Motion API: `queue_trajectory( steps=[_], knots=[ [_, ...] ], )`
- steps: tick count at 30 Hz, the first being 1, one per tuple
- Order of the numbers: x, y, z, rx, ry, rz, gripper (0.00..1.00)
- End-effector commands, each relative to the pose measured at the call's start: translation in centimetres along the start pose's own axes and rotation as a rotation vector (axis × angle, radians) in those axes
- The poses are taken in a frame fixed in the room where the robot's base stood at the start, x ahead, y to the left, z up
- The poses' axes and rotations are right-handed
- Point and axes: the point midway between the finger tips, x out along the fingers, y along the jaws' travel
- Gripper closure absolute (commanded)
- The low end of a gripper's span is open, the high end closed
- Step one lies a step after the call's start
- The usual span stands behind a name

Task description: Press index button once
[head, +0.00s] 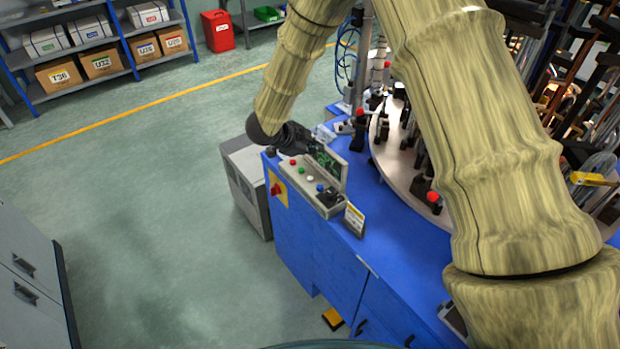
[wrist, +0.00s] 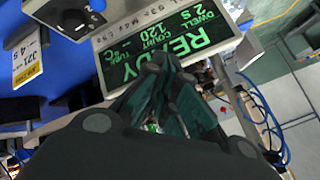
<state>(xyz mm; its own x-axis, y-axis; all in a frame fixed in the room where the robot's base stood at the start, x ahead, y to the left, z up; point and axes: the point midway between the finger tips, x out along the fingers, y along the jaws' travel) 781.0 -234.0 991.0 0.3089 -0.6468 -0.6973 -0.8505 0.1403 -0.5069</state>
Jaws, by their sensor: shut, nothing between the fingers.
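A grey control panel (head: 300,182) sits on the corner of the blue bench. It carries small coloured buttons, among them a red button (head: 293,162), a white button (head: 309,179) and a blue button (head: 320,188); I cannot read which is the index button. The panel's display (head: 328,160) stands behind the buttons; in the wrist view the display (wrist: 170,40) reads READY, COUNT 120, DWELL 2 S, upside down. My gripper (head: 308,148) is shut and empty, close to the display's left end. In the wrist view my fingers (wrist: 158,68) hide part of the display and most buttons.
A small sign (head: 354,219) stands at the panel's right end. A red knob on a yellow plate (head: 277,188) is on the bench's side. A round turntable (head: 400,170) with black fixtures is behind. Open green floor (head: 150,190) lies left.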

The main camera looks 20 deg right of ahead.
Motion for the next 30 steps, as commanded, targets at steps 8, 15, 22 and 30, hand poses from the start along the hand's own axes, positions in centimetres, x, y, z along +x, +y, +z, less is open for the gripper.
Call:
queue_trajectory(
  steps=[8, 15, 22, 30],
  knots=[
    [1.5, 1.2, 1.4, -0.002, -0.001, -0.001, 1.0],
    [3.4, 2.5, 2.7, -0.002, 0.0, -0.001, 1.0],
    [5.1, 3.8, 3.9, -0.002, 0.0, 0.0, 1.0],
    [5.9, 4.3, 4.5, -0.001, -0.001, -0.001, 1.0]
  ],
)
